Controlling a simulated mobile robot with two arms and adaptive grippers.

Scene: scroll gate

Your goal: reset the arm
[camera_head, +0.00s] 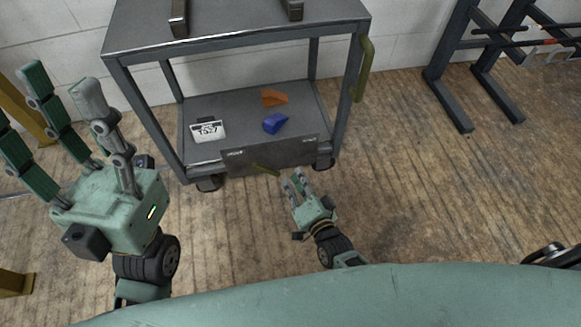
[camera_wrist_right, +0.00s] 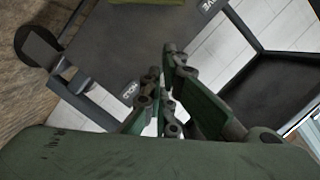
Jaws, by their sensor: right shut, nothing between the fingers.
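My right gripper (camera_head: 292,182) is in front of the cart's lower front panel, just right of a small olive lever on it. It is shut and empty, and a gap to the panel seems to show, though the distance is hard to judge. In the right wrist view its green fingers (camera_wrist_right: 168,75) are drawn together, with the dark panel beyond them. My left gripper (camera_head: 50,95) is raised large at the left, its fingers pointing up and spread apart. It is open, with nothing visible between the fingers.
The grey wheeled cart (camera_head: 112,75) stands ahead, with an olive handle (camera_head: 363,70) at its right. Its lower shelf holds a black-and-white box (camera_head: 208,131), a blue piece (camera_head: 275,123) and an orange piece (camera_head: 273,98). A dark rack (camera_head: 450,100) stands back right. Wooden floor right of the cart is clear.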

